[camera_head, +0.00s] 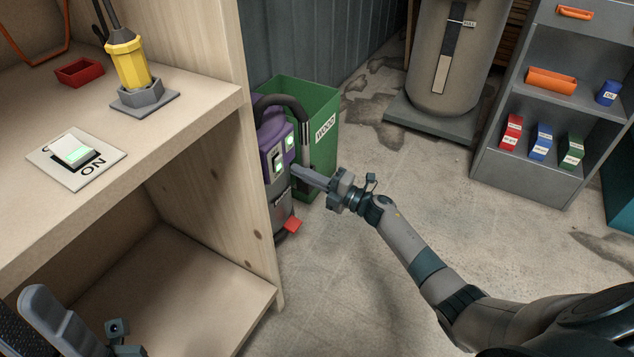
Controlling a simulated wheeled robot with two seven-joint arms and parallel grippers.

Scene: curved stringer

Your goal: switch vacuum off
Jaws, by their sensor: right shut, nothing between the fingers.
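The vacuum (275,160), purple above and grey below with a black hose, stands on the floor beside the wooden bench, partly hidden by the bench's side panel. Its front has two small pale green lit panels (279,164), one higher and to the right of the other. My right gripper (296,171) is shut and empty, its tips pointing left at the vacuum's front, close to the lit panels. I cannot tell whether they touch. My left gripper (50,318) shows only partly at the lower left, in front of the bench's lower shelf; its jaw opening is unclear.
On the bench top (185,125) are a plate with a green-lit rocker switch (72,152) marked ON, a yellow tool (128,65) in a grey holder and a red tray (79,71). A green WOOD bin (322,120) stands behind the vacuum.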

